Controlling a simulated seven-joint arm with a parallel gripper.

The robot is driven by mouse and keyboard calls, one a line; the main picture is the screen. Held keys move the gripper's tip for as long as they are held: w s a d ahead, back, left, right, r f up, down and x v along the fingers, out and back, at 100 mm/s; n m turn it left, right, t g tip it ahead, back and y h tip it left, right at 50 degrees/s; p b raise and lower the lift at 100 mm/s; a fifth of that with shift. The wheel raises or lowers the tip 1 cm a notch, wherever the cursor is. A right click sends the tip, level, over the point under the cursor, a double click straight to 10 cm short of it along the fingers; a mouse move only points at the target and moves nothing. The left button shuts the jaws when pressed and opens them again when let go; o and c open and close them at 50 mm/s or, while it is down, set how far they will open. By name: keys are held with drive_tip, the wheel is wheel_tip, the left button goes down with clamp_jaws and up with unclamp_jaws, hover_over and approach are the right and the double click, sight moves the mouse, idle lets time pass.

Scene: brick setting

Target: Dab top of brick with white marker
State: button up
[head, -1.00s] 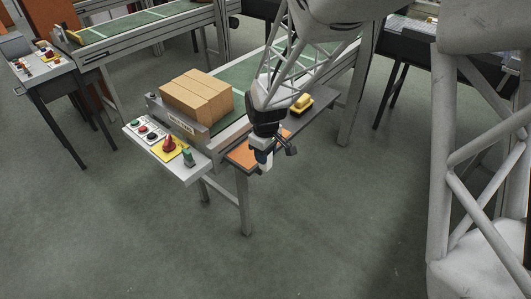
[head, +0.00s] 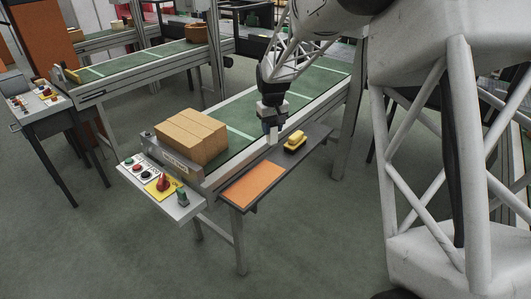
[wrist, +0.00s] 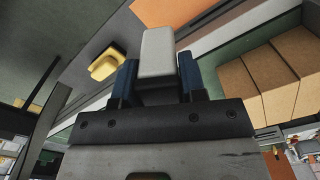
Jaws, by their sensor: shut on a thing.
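Tan bricks (head: 190,135) sit side by side on the near end of the green conveyor in the head view; they show at the right of the wrist view (wrist: 285,75). My gripper (head: 271,128) is to the right of the bricks, apart from them, above the conveyor's near edge by the shelf. In the wrist view its blue fingers (wrist: 158,86) are shut on a pale, block-shaped white marker (wrist: 159,50), which sticks out beyond them. The marker looks small in the head view (head: 273,138). Its far tip is not clearly visible.
A dark side shelf (head: 314,140) carries an orange pad (head: 252,187) and a yellow object (head: 295,141), close to my gripper. A control panel (head: 160,187) with buttons and a red knob juts out left. A labelled metal end plate (head: 176,163) stands before the bricks.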

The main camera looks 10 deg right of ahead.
drive_tip(key=w+d+r+m, duration=0.1)
drive_tip(key=w+r+m, duration=0.1)
drive_tip(key=w+r, duration=0.45)
drive_tip(key=w+a+n, duration=0.1)
drive_tip(key=w+a, duration=0.3)
drive_tip(key=a, duration=0.2)
drive_tip(key=s+a+r+n, duration=0.1)
drive_tip(key=a+n, duration=0.6)
drive_tip(key=a, duration=2.2)
drive_tip(key=shift+s+a+r, duration=0.3)
drive_tip(key=shift+a+r, duration=0.1)
drive_tip(key=shift+r, duration=0.3)
drive_tip(key=shift+f, duration=0.25)
drive_tip(key=shift+f, duration=2.75)
drive_tip(key=shift+f, duration=0.55)
drive_tip(key=shift+r, duration=0.1)
